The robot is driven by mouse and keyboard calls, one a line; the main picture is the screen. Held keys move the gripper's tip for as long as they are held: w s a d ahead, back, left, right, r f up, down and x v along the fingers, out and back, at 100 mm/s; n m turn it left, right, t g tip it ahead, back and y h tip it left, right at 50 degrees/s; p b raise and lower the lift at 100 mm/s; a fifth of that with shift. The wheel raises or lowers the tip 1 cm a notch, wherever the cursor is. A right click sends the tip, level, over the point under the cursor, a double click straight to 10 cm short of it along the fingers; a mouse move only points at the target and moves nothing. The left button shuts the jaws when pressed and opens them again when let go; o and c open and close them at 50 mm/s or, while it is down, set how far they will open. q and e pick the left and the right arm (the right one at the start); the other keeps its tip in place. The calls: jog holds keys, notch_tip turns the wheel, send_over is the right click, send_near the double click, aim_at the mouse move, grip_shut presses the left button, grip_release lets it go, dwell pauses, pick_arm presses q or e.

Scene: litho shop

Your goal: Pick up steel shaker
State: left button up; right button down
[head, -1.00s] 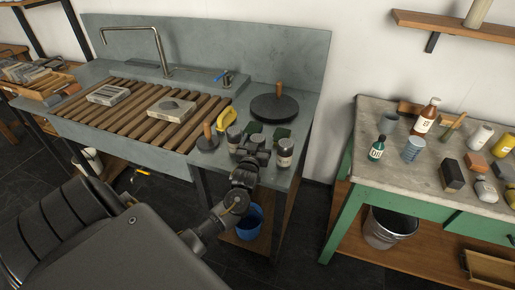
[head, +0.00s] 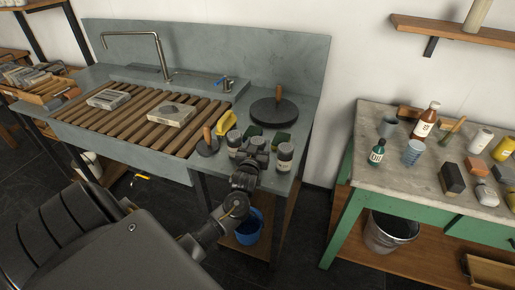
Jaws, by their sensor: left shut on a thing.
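My left gripper (head: 255,154) is over the front right part of the grey sink counter. It is shut on a small grey metal thing, which looks like the steel shaker (head: 258,141). The gripper hides most of it, and I cannot tell whether it still touches the counter. A similar grey jar (head: 234,139) stands just to the left. A jar with a pale label (head: 285,156) stands just to the right. My right gripper is not in view.
A wooden slatted rack (head: 148,118) lies left. A green-framed bench (head: 402,168) with bottles stands right, across a gap.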

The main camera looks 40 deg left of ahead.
aim_at(257, 140)
pick_arm(q)
jog(key=r, duration=0.3)
jog(key=shift+s+d+r+b, duration=0.1)
jog(key=shift+s+b, duration=0.15)
jog(key=shift+b, duration=0.05)
jog(key=s+d+r, duration=0.2)
jog(key=s+r, duration=0.2)
jog(key=s, duration=0.2)
jog(key=s+d+r, duration=0.2)
jog(key=s+r, duration=0.3)
jog(key=s, duration=0.1)
jog(key=shift+s+d, duration=0.25)
jog(key=shift+s, duration=0.1)
